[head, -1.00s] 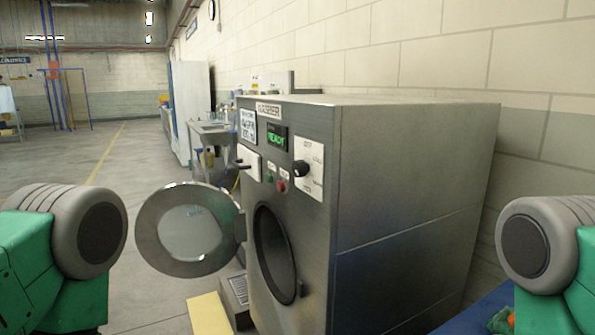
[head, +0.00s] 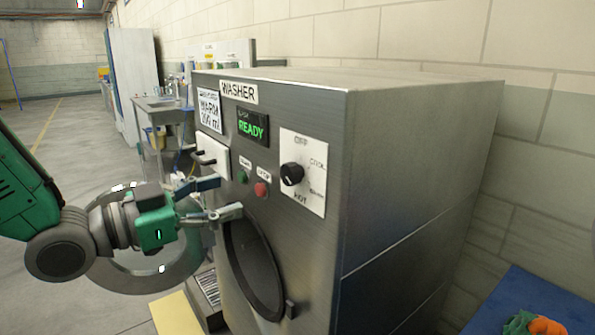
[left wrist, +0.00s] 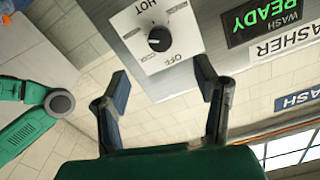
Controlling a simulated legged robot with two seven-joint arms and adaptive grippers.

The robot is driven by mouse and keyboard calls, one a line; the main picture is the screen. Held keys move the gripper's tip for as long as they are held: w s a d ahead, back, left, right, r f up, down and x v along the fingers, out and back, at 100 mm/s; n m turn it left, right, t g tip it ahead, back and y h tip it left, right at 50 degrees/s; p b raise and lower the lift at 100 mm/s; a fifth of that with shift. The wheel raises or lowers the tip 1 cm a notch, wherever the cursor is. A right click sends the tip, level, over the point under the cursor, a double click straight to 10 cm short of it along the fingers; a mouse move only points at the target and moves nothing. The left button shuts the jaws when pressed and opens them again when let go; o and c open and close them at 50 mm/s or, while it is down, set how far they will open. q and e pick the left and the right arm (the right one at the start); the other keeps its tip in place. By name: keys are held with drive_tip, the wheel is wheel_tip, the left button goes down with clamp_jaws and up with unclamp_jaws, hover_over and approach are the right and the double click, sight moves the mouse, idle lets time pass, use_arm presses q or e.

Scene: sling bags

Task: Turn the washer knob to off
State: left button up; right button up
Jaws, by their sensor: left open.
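The washer (head: 415,175) is a grey metal machine with a lit READY display. Its black round knob (head: 292,174) sits on a white plate marked OFF at the top and HOT at the bottom. In the left wrist view the knob (left wrist: 159,39) appears upside down, with a pale mark on its face; I cannot tell exactly which label it points to. My left gripper (head: 230,197) is open and empty, left of the knob and in front of the panel. In the left wrist view its fingers (left wrist: 163,72) are spread, with the knob beyond and between them. My right gripper is out of view.
The round washer door (head: 135,280) stands open to the left, partly behind my left arm. A green button (head: 242,177) and a red button (head: 261,189) are left of the knob. A blue surface (head: 530,300) with orange and green items lies at lower right.

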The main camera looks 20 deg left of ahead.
sight(285, 179)
use_arm(q)
drive_tip(key=x, duration=1.2)
drive_tip(key=shift+w+a+p, duration=0.15)
drive_tip(key=shift+p, duration=0.15)
drive_tip(key=shift+w+d, duration=0.3)
drive_tip(key=shift+d, duration=0.5)
drive_tip(key=c, duration=0.9)
drive_tip(key=shift+a+f, duration=0.1)
drive_tip(key=shift+a, duration=0.1)
drive_tip(key=shift+c, duration=1.4)
